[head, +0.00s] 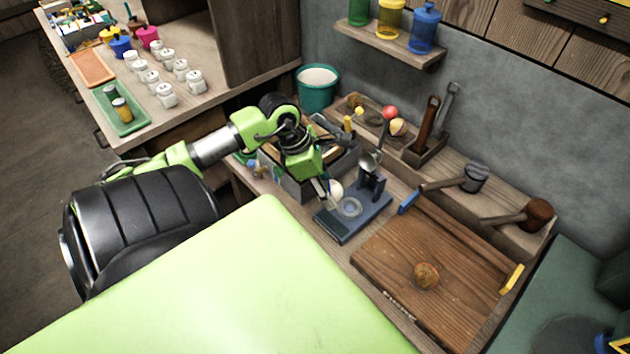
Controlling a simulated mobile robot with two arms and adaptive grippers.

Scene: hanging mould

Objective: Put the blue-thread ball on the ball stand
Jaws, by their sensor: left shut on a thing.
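My left gripper (328,192) reaches in from the left and is shut on a small whitish ball (336,188). The ball is partly hidden by the fingers, and its thread colour is too small to tell. The ball is just above or beside a pale ring (349,207) on a dark blue-grey base (343,229), which looks like the ball stand. I cannot tell whether the ball touches it. My right gripper is not in view.
A wooden tray (390,247) with a brown ball (426,276) lies right of the stand. A grey box (300,187) is behind my gripper. Mallets (473,179) and a rack of tools (425,150) line the wall. A teal bucket (317,90) stands farther back.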

